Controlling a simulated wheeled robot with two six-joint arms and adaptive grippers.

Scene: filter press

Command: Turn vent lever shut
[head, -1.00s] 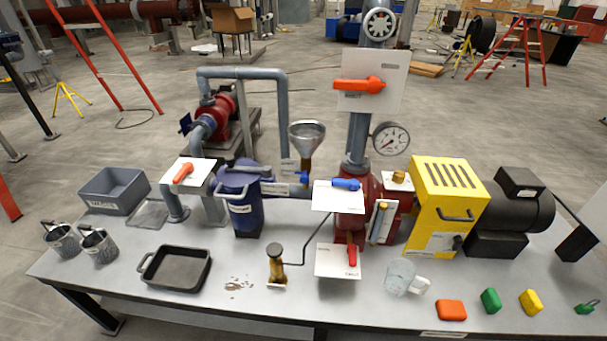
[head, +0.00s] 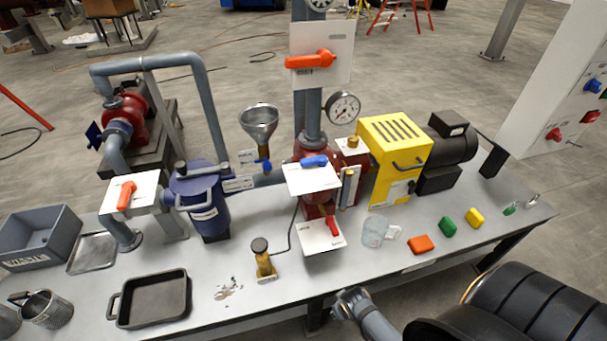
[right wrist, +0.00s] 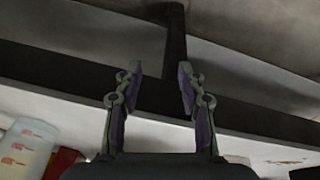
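Several levers are on the press, and their labels are too small to read, so I cannot tell which is the vent lever. A red lever (head: 333,226) is on the low white plate (head: 318,238), a blue lever (head: 314,161) on the plate above it. An orange lever (head: 312,60) lies sideways on the tall upright plate, and another orange lever (head: 126,195) is on the left plate. A small blue handle (head: 263,166) is below the funnel. My right gripper (right wrist: 160,85) is open and empty in the right wrist view, touching no lever. My left gripper is out of view.
A clear mug (head: 374,232) and orange (head: 420,244), green (head: 447,227) and yellow (head: 474,217) blocks lie on the bench right of the low plate. A brass-coloured pump (head: 263,262) and black tray (head: 152,300) are to its left. A dark beam crosses the right wrist view.

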